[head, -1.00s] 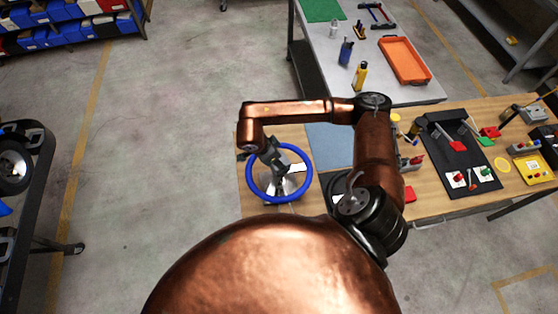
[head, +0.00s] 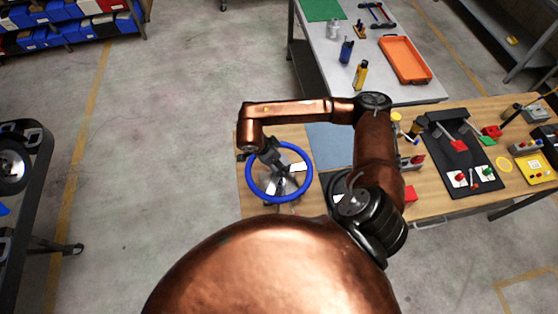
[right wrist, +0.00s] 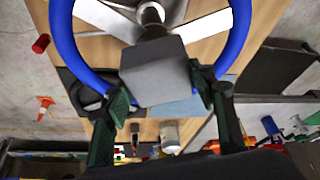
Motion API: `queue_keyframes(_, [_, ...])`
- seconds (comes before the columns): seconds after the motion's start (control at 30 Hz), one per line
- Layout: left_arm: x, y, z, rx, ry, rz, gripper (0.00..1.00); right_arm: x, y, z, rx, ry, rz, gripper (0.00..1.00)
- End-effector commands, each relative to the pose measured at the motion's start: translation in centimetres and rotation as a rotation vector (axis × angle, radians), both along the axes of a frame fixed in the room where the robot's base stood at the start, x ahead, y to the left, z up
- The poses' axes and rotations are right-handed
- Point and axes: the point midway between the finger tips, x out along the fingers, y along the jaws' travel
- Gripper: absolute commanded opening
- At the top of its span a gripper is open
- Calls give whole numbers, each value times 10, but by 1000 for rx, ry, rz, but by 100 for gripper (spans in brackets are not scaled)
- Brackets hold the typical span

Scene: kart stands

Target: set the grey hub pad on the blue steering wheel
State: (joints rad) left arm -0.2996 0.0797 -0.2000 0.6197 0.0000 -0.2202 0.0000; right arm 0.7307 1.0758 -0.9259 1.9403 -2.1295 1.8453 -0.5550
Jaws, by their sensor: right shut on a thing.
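The blue steering wheel (head: 278,202) stands at the left end of the wooden bench in the head view. In the right wrist view its blue rim (right wrist: 243,35) and silver spokes (right wrist: 205,27) fill the top. My right gripper (head: 270,154) is over the wheel's upper part. In the right wrist view the right gripper (right wrist: 163,90) is shut on the grey hub pad (right wrist: 158,75), one finger at each side. The pad is in front of the hub and hides part of it; whether they touch I cannot tell. My left gripper is not in view.
The wooden bench (head: 435,203) holds a blue mat (head: 330,145), a black tool mat (head: 460,178) and small parts to the right. A grey table (head: 330,60) with an orange tray (head: 404,60) stands behind. A black cart (head: 38,190) is at far left. The floor between is clear.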

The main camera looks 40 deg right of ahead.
Motion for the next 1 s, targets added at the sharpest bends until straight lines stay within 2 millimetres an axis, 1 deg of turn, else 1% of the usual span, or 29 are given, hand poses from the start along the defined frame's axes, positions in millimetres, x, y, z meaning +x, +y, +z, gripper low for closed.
queue_keyframes(0.1, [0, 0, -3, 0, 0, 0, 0, 0, 0, -3, 0, 0, 0, 27])
queue_keyframes(0.13, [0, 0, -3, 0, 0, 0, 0, 0, 0, -3, 0, 0, 0, 53])
queue_keyframes(0.23, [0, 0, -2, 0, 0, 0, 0, 0, 0, -2, 0, 0, 0, 59])
queue_keyframes(0.53, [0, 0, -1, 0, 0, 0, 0, 0, 1, 0, 0, -1, 0, 59])
queue_keyframes(1.0, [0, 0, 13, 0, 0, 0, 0, 2, 14, 33, 1, -1, 0, 59])
